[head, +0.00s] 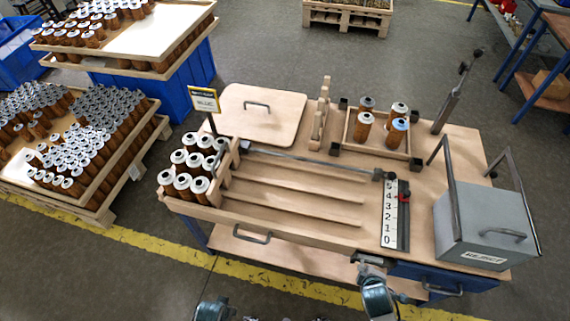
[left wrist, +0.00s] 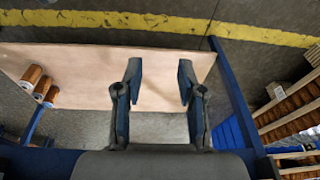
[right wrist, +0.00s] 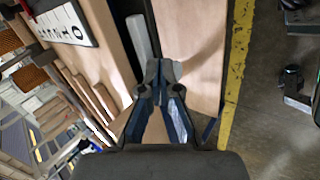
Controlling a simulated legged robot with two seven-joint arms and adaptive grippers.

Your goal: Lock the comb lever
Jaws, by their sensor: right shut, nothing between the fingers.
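A long grey bar (head: 310,160), which looks like the comb lever, lies along the back of the slotted wooden tray (head: 290,231). Its dark end (head: 378,174) is at the tray's back right corner; I cannot tell whether it is locked. My right gripper (head: 368,262) is shut and empty at the bench's front edge, below the number scale and well in front of the bar's end. In the right wrist view its fingertips (right wrist: 160,72) meet beside a pale grey strip. My left gripper (left wrist: 160,80) is open and empty, away from the bar; the head view barely shows that arm.
White-topped filters (head: 190,170) stand at the tray's left end. A number scale (head: 390,212) with a red-marked slider is at its right. A small rack (head: 383,130) holds several filters behind. A grey reject box (head: 485,220) and a tilted post (head: 448,105) stand at right.

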